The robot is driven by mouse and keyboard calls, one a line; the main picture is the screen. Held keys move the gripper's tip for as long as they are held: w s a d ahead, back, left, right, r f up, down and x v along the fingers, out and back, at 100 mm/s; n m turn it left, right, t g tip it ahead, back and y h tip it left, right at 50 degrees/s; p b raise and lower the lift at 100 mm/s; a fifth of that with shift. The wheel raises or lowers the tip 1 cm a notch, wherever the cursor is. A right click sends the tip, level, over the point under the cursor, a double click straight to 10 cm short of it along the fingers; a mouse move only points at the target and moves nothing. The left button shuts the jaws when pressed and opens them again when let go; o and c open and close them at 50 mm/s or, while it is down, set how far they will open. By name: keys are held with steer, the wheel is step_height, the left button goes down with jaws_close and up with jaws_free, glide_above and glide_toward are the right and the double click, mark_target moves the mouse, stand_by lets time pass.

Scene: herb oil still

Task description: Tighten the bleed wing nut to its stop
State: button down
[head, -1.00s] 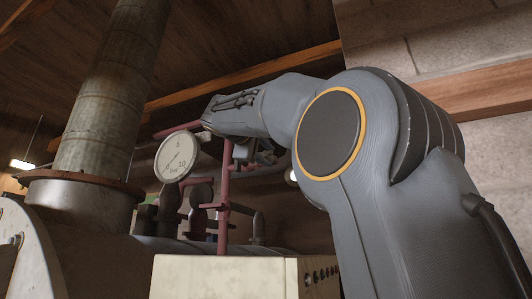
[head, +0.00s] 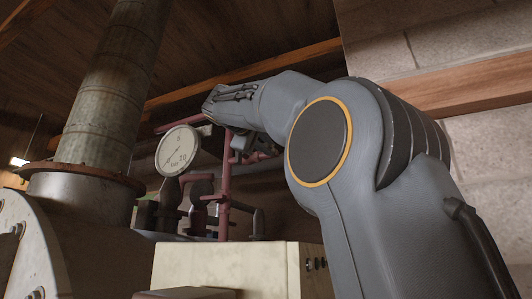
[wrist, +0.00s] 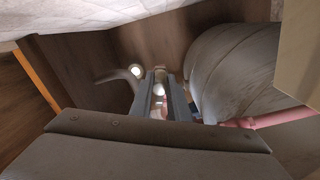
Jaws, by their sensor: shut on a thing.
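In the wrist view my gripper (wrist: 159,88) shows as two narrow grey fingers close together, shut on a small part. A pale rounded spot shows between the fingers, but they hide most of what they hold. The bleed wing nut cannot be made out clearly in either view; the held part sits where it would be.
A tall metal flue (head: 108,95) rises from the vessel at left. A pale box (head: 225,268) stands in front of the pipes. A red pipe (wrist: 240,122) and a large grey rounded body (wrist: 228,70) lie close to the fingers at right in the wrist view.

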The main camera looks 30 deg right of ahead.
steer(key=m+b, duration=0.3)
steer(key=shift+f+m, duration=0.15)
steer(key=shift+m, duration=0.25)
steer(key=m+b, duration=0.2)
steer(key=m, duration=0.2)
steer(key=m+b, duration=0.1)
steer(key=m, duration=0.3)
steer(key=shift+m+b, duration=0.3)
steer(key=shift+m, duration=1.7)
steer(key=shift+b, duration=0.3)
steer(key=c, duration=1.7)
jaws_free()
steer(key=shift+o, duration=0.2)
steer(key=shift+a, duration=0.1)
